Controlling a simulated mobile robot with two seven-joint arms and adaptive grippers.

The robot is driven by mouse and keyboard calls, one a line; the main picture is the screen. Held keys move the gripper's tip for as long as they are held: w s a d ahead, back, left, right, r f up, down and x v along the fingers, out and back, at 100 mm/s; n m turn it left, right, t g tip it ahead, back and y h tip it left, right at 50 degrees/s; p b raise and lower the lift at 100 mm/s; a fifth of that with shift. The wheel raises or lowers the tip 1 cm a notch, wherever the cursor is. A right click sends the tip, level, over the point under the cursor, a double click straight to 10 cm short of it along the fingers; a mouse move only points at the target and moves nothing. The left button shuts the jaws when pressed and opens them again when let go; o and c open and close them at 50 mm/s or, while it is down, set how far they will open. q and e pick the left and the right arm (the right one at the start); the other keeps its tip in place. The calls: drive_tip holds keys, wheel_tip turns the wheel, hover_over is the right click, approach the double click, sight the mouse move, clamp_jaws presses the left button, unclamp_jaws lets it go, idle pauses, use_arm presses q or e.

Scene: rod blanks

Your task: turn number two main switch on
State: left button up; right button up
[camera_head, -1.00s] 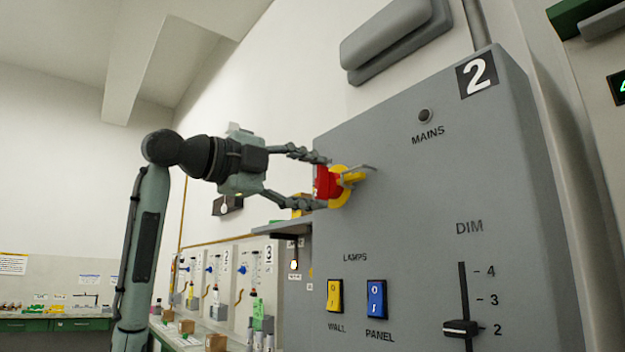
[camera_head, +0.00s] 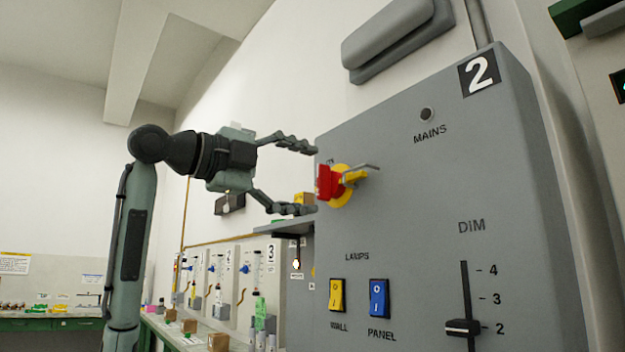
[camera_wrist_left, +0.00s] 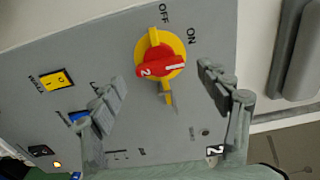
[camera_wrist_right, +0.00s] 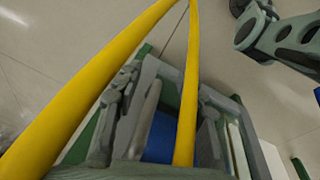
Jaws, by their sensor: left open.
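The number two main switch is a red knob (camera_head: 326,184) on a round yellow plate on the grey panel (camera_head: 420,200). In the left wrist view the knob (camera_wrist_left: 160,67) lies nearly crosswise, its white-lined end to the right, below the ON label (camera_wrist_left: 191,35); OFF is above the plate. A yellow piece and a thin grey strip stick out beside it. My left gripper (camera_head: 313,179) is open, its fingertips above and below the knob and apart from it. The MAINS lamp (camera_head: 427,114) looks dark. My right gripper (camera_wrist_right: 165,105) has its fingers apart, away from the switch.
Below the switch are a yellow WALL rocker (camera_head: 337,296), a blue PANEL rocker (camera_head: 379,298) and a DIM slider (camera_head: 463,327) near 2. A small grey shelf (camera_head: 288,227) juts out just under my left fingers. Yellow bars (camera_wrist_right: 188,90) cross the right wrist view.

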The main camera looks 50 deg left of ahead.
use_arm(q)
drive_tip(key=s, duration=1)
drive_tip(key=shift+a, duration=0.4)
